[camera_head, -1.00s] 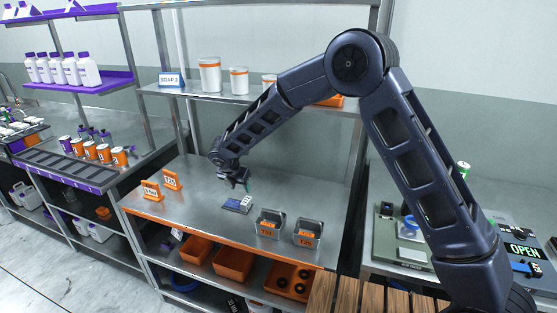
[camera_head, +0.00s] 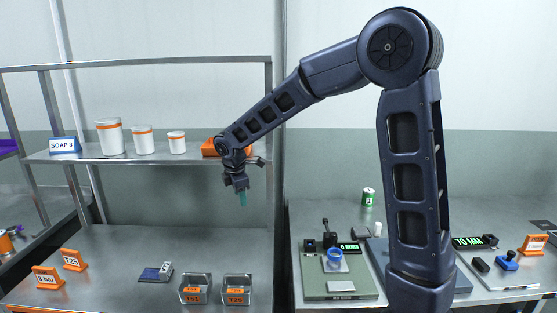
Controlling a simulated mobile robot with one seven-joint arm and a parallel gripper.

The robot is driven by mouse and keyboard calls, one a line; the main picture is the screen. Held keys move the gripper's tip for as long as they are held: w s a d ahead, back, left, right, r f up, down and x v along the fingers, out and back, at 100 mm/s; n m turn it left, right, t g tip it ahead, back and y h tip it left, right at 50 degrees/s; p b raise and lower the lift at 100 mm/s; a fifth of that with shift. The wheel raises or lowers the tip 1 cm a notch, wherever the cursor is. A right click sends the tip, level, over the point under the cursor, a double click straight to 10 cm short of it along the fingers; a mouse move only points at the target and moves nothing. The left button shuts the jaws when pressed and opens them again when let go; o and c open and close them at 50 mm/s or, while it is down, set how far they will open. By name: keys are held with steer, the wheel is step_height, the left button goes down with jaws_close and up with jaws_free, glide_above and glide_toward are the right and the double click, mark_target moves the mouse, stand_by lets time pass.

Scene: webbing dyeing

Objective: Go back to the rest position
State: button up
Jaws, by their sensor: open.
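My gripper (camera_head: 241,190) is at the end of my dark blue arm, pointing down. It hangs in the air in front of the wall, above the right end of the steel bench (camera_head: 140,240) as seen here. Nothing shows held in it; a small teal part sits at its tip. The fingers are small in the picture. My arm bends up from the lower right and reaches down to the left.
The shelf (camera_head: 80,156) holds white canisters (camera_head: 110,137). A second bench at right carries a green-grey device (camera_head: 339,275) and displays.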

steer(key=s+d+r+m, duration=0.2)
steer(key=d+r+m, duration=0.15)
steer(key=d, duration=0.55)
steer(key=s+d+r+m, duration=0.25)
steer(key=d+m, duration=0.25)
steer(key=d, duration=0.3)
steer(key=s+d+r+m, duration=0.2)
steer(key=d+r+m, duration=0.15)
steer(key=d, duration=0.55)
steer(key=s+d+f+m+t, duration=0.1)
steer(key=s+d+m, duration=1)
steer(key=s+d, duration=0.2)
steer(key=shift+d, duration=1.1)
